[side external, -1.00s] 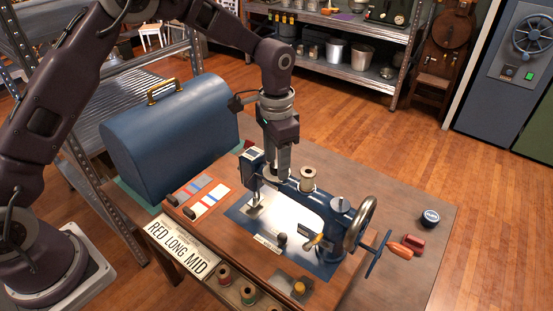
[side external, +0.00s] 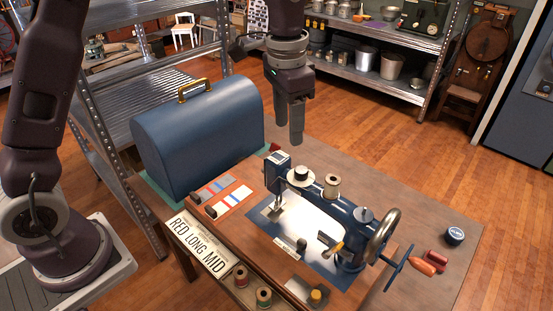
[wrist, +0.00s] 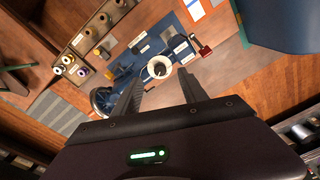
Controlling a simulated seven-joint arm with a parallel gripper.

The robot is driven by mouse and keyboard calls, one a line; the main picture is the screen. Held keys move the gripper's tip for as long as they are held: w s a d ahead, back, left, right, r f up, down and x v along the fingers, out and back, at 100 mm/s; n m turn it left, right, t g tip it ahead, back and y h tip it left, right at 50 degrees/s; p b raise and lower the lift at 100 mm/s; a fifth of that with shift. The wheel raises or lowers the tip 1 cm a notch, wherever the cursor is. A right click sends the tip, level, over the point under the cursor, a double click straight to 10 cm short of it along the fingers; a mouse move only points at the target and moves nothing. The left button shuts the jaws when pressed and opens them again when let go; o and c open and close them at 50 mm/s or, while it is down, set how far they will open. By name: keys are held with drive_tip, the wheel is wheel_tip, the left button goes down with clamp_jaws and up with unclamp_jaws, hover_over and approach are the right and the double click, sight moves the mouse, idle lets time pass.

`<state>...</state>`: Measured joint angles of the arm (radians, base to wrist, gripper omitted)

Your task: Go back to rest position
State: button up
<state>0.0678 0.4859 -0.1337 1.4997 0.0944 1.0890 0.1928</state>
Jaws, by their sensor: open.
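My gripper (side external: 296,138) hangs above the head of a blue sewing machine (side external: 328,205), pointing down and clear of it. In the wrist view my gripper (wrist: 161,76) shows two spread fingers with nothing held between them. A white round dial with a dark centre (side external: 300,177) sits on top of the machine head. It also shows between and beyond the fingers in the wrist view (wrist: 159,78). A thread spool (side external: 332,184) stands on the machine arm.
A blue domed case (side external: 198,135) with a brass handle stands left of the machine. A dark tin (side external: 454,236) is at the right. Metal shelves stand behind.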

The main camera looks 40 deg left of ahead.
drive_tip(key=s+a+r+n+t, duration=0.1)
drive_tip(key=s+a+r, duration=0.1)
drive_tip(key=s+r, duration=0.45)
drive_tip(key=s+a+r+n+t, duration=0.2)
drive_tip(key=s+a+r, duration=0.1)
drive_tip(key=s, duration=0.6)
drive_tip(key=s+a+f+n+t, duration=0.1)
drive_tip(key=s+f, duration=0.2)
drive_tip(key=s, duration=0.8)
drive_tip(key=shift+s+n+t, duration=0.25)
drive_tip(key=shift+n+t, duration=0.15)
drive_tip(key=shift+f, duration=0.1)
